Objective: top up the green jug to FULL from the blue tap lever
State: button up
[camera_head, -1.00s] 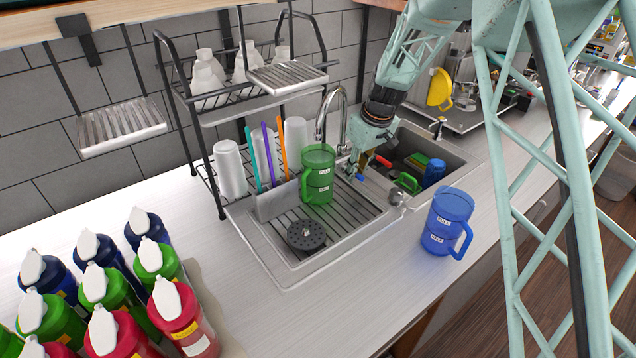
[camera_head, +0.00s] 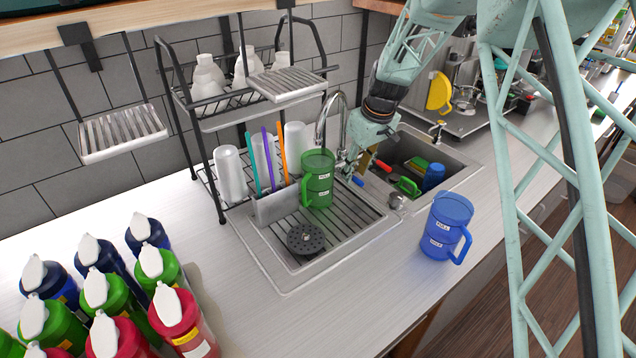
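The green jug (camera_head: 318,182) stands upright on the slatted drainboard, under or beside the curved metal tap (camera_head: 337,112). White label marks show on its side; its liquid level cannot be made out. The blue tap lever (camera_head: 358,181) and the red lever (camera_head: 384,166) sit at the tap's base, right of the jug. My gripper (camera_head: 352,168) is low behind the jug, close to the blue lever. Its fingers are small and partly hidden, so I cannot tell their opening or whether they touch the lever.
A blue jug (camera_head: 446,226) stands on the counter at right. The sink basin (camera_head: 440,178) holds a green and a blue item. A dish rack (camera_head: 215,115) with cups and straws stands at left. Several lidded bottles (camera_head: 118,296) fill the front left. The counter's front middle is clear.

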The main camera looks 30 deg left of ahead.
jog(key=shift+r+p, duration=0.8)
jog(key=shift+r, duration=1.8)
